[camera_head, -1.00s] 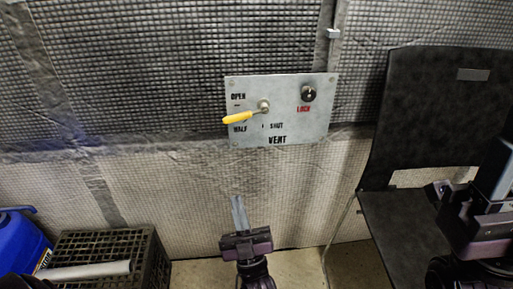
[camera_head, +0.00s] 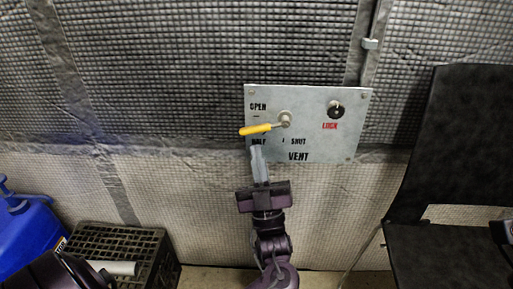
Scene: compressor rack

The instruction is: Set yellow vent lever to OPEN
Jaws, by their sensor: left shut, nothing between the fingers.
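The grey vent panel (camera_head: 345,142) is fixed to the wall and carries OPEN, HALF and SHUT labels. Its yellow vent lever (camera_head: 255,129) points left and slightly down from a metal pivot (camera_head: 285,119). The handle lies between the OPEN label above and the HALF label below.
A black lock knob (camera_head: 335,109) sits on the panel's right, above a red LOCK label. A dark chair (camera_head: 440,150) stands at the right.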

